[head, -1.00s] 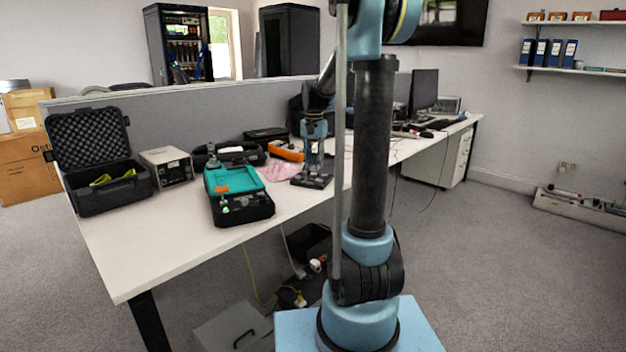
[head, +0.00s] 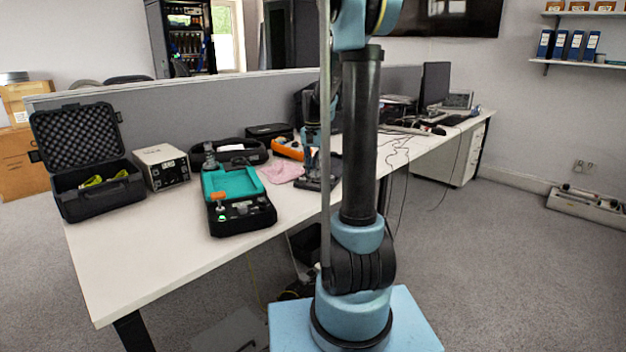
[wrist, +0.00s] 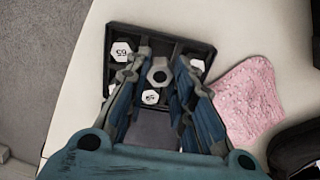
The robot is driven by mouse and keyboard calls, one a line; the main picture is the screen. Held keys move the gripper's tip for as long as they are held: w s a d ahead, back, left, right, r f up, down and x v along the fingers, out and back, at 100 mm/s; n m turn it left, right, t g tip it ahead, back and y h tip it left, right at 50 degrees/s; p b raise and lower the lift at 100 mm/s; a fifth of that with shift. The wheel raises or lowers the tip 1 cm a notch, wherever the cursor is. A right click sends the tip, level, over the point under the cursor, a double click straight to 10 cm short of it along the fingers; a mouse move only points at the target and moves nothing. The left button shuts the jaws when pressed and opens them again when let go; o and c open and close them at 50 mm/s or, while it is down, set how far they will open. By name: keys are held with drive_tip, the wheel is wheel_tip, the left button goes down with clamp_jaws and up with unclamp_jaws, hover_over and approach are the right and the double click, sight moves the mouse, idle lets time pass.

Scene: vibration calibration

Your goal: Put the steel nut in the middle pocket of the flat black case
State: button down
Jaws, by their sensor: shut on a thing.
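The flat black case (wrist: 184,44) lies on the white table, under my gripper in the wrist view. It is divided into pockets, and several white hexagonal pieces with markings, such as one at the upper left (wrist: 121,51), sit in them. My gripper (wrist: 161,73) points down over the case, its fingers on either side of the steel nut (wrist: 160,77). The nut is a grey hexagon with a round hole, shut between the fingertips. It lines up with the middle of the case; its height above the pocket is unclear. In the head view the case (head: 318,183) is partly hidden by my arm.
A pink cloth (wrist: 248,98) lies right of the case. In the head view, a teal-topped black tray (head: 243,222), a grey instrument box (head: 160,166) and an open foam-lined case (head: 98,198) stand to the left. The table's front left is clear.

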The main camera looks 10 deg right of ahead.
sight(314, 177)
drive_tip(key=shift+f, duration=2)
drive_tip(key=c, duration=1.7)
unclamp_jaws()
drive_tip(key=shift+o, duration=0.2)
